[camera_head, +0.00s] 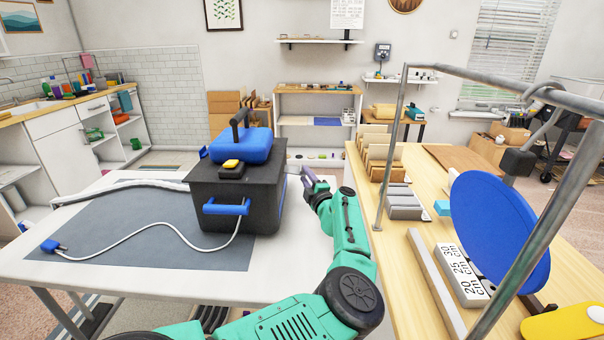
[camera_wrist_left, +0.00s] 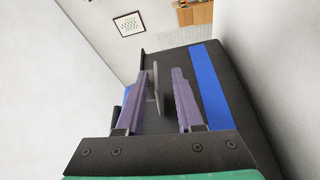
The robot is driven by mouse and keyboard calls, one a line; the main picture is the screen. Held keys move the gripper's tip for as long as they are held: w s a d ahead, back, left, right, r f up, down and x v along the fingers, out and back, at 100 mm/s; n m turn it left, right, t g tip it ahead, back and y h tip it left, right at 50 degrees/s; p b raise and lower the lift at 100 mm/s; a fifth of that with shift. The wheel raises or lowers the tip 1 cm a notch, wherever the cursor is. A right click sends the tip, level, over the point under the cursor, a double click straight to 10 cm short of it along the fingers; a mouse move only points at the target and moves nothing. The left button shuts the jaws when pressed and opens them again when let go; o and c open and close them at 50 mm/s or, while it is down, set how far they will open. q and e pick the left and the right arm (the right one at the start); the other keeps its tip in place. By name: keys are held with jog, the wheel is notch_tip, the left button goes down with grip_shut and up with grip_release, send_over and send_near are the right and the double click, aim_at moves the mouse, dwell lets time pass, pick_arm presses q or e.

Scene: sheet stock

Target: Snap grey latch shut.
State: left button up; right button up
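My left gripper (camera_head: 306,178) is at the box's right side, near the lid level. In the left wrist view its two purple fingers (camera_wrist_left: 158,103) are apart. The grey latch (camera_wrist_left: 157,88) shows as a thin plate standing out from the dark box wall (camera_wrist_left: 235,100) between the fingers, closer to the left finger. Whether it touches that finger cannot be told. My right gripper is not in view.
The white table (camera_head: 300,250) carries a dark mat (camera_head: 120,240), a white cable with a blue plug (camera_head: 50,246) and a grey hose. To the right, a wooden bench (camera_head: 405,250) holds sheet racks, a blue disc (camera_head: 500,232) and a metal frame close to my arm.

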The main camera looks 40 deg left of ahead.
pick_arm(q)
jog(key=shift+d+r, duration=0.2)
jog(key=shift+d, duration=0.1)
jog(key=shift+s+d, duration=0.1)
grip_shut()
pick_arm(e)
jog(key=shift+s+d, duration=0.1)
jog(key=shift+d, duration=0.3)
pick_arm(q)
jog(key=shift+r, duration=0.15)
